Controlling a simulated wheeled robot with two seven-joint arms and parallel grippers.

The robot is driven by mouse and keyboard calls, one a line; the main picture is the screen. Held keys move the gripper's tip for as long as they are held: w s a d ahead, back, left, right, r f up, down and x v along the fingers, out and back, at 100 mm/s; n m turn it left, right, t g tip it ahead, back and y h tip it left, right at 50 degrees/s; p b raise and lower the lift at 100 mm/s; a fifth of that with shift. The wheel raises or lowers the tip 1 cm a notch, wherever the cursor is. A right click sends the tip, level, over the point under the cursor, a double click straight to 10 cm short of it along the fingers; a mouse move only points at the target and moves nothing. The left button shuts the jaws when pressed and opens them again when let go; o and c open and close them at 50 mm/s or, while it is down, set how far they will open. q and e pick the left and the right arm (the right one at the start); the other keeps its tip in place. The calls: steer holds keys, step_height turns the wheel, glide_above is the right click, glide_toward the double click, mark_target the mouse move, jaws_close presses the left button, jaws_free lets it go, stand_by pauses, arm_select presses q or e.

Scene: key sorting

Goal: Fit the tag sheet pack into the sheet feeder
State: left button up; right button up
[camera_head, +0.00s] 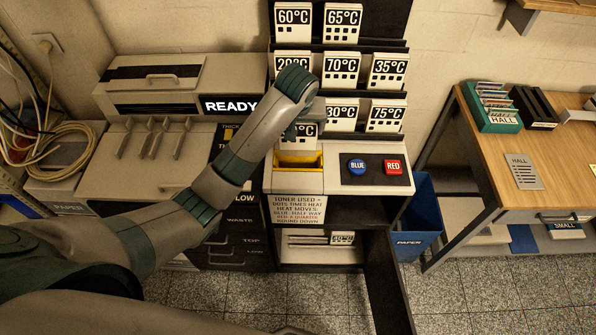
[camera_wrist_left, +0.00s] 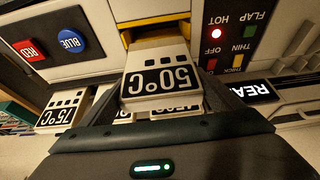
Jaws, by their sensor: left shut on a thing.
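My left gripper (camera_head: 303,131) is shut on a white pack marked 50°C, whose label shows in the left wrist view (camera_wrist_left: 160,80). In the head view the pack (camera_head: 305,144) is partly hidden by my gripper. A yellow-lined opening (camera_head: 299,160) in the white machine lies just below the pack. In the wrist view the pack's far end overlaps this yellow opening (camera_wrist_left: 126,40); I cannot tell whether it is inside. My right gripper is not in view.
Racks of similar white packs, such as 70°C (camera_head: 342,67), stand behind. A blue button (camera_head: 357,167) and a red button (camera_head: 393,166) are right of the opening. A dark door (camera_head: 386,280) hangs open below. A printer showing READY (camera_head: 231,105) stands left.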

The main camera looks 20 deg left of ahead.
mark_target(298, 147)
arm_select(q)
steer(key=shift+f+p, duration=0.3)
steer(key=shift+f, duration=0.2)
step_height(298, 147, down, 4)
steer(key=shift+f+p, duration=0.25)
steer(key=shift+p, duration=0.6)
steer(key=shift+f, duration=0.35)
steer(key=shift+f+p, duration=0.7)
steer(key=shift+f, duration=1.15)
steer(key=shift+f, duration=0.1)
